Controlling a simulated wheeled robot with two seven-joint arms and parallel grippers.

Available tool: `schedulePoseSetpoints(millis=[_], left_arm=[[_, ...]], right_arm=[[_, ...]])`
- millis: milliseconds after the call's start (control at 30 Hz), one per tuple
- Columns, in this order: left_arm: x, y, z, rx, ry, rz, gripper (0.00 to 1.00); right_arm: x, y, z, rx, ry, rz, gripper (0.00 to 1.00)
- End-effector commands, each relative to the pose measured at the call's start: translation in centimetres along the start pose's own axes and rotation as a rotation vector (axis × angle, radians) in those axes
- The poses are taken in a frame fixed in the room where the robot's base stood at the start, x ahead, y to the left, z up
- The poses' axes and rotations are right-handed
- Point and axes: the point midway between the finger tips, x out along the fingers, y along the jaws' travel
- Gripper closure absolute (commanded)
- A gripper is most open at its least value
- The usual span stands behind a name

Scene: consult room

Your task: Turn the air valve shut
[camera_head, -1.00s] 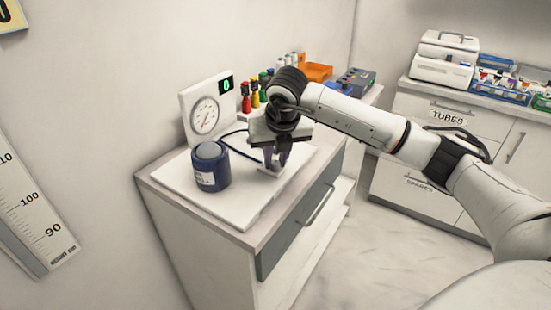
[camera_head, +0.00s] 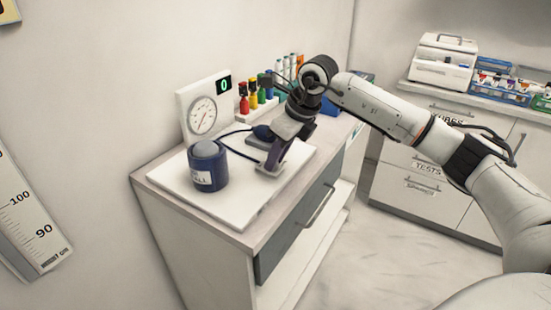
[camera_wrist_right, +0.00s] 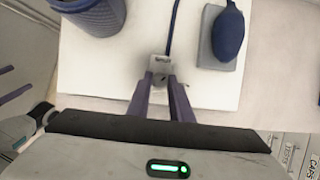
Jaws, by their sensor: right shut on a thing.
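The air valve (camera_wrist_right: 160,68) is a small grey fitting with a round knob, on a white board (camera_head: 240,213). A blue tube (camera_wrist_right: 172,28) runs from it. My right gripper (camera_head: 273,165) is low over the board, in front of the blue bulb (camera_head: 263,132). In the right wrist view its purple fingers (camera_wrist_right: 160,85) come together at the valve's knob and are shut on it. The fingers partly hide the knob, so I cannot tell its angle. Two purple fingers set apart at the left edge look like my left gripper (camera_wrist_right: 10,84), empty.
A dark blue cuff (camera_head: 208,170) stands on the board, left of the valve. A dial gauge (camera_head: 203,116) stands behind, against the wall. Red, yellow and green bottles (camera_head: 253,97) stand at the back. The bulb rests on a grey pad (camera_wrist_right: 208,62).

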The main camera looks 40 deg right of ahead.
Motion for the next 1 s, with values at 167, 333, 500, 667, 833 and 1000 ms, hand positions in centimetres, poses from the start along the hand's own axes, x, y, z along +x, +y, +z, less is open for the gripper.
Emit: schedulePoseSetpoints(millis=[167, 333, 500, 667, 833, 1000], left_arm=[[-0.3, 0.0, -0.2, 0.000, -0.002, 0.000, 0.14], [-0.6, 0.1, -0.4, -0.001, -0.004, 0.000, 0.14], [-0.9, 0.1, -0.6, -0.001, -0.004, 0.000, 0.14], [-1.2, 0.1, -0.8, -0.001, -0.005, 0.000, 0.14], [-1.3, 0.2, -1.0, -0.001, -0.005, 0.000, 0.14], [-1.4, 0.2, -1.1, -0.001, -0.005, 0.000, 0.14]], right_arm=[[-0.2, -0.2, 0.1, -0.151, -0.002, 0.063, 1.00], [-0.2, -0.3, 0.2, -0.300, -0.003, 0.125, 1.00], [-0.2, -0.4, 0.2, -0.441, -0.001, 0.184, 1.00], [-0.1, -0.5, 0.3, -0.558, -0.001, 0.231, 1.00], [-0.1, -0.5, 0.4, -0.654, -0.002, 0.270, 1.00], [0.0, -0.6, 0.3, -0.716, -0.001, 0.294, 1.00]])
